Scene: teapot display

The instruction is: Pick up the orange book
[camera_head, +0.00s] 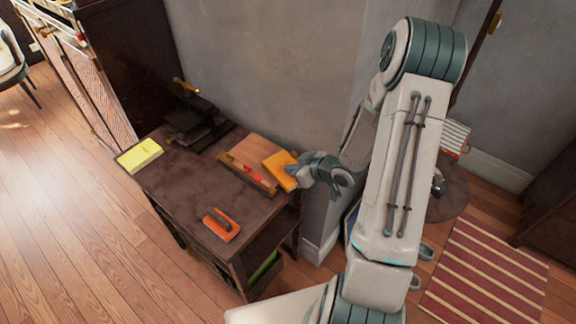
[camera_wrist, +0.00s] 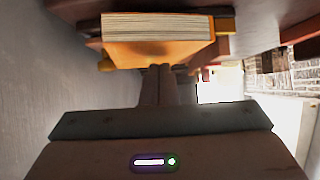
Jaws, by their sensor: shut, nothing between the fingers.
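The orange book (camera_head: 279,169) lies at the right end of the dark table (camera_head: 181,198), beside or partly on a wooden board (camera_head: 251,157). In the wrist view the orange book (camera_wrist: 158,50) shows its orange cover and pale page edges just beyond the fingers. My gripper (camera_head: 292,172) is at the book's right side in the head view. In the wrist view my gripper (camera_wrist: 158,72) has its fingers together with nothing between them, the tips close to the book. I cannot tell if they touch it.
A yellow book (camera_head: 139,155) lies at the table's left corner. An orange-handled trowel-like tool (camera_head: 221,225) lies near the front. A dark metal tool (camera_head: 193,122) stands at the back. The grey wall (camera_head: 270,70) is close behind the table. A striped rug (camera_head: 487,272) lies at right.

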